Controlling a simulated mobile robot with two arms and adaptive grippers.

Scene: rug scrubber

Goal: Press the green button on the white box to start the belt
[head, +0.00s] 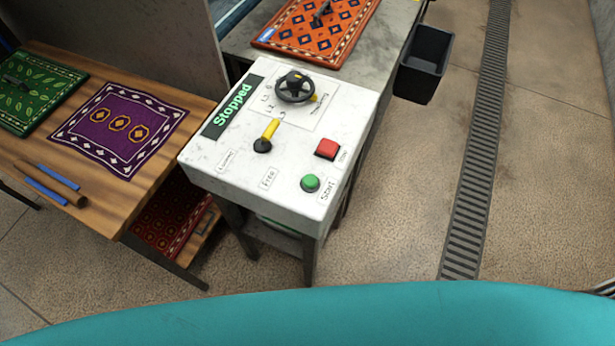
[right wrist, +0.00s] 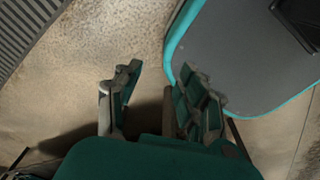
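The white box (head: 225,171) stands on dark legs in the middle of the head view. The green button (head: 310,183), marked Start, is on its top near the front right corner. A red button (head: 327,148) is just behind it. A display (head: 233,107) on the left edge reads "Stopped". Neither gripper shows in the head view. My right gripper (right wrist: 158,95) shows in the right wrist view, its fingers spread apart with nothing between them, above the floor. It is not seen near the box. My left gripper is out of view.
The box also has a yellow lever (head: 269,132) and a black handwheel (head: 295,87). A wooden table (head: 95,205) with rugs stands at left. An orange rug (head: 318,30) lies on the belt behind. A black bin (head: 424,62) hangs at right. Floor beside the drain grate (head: 475,160) is clear.

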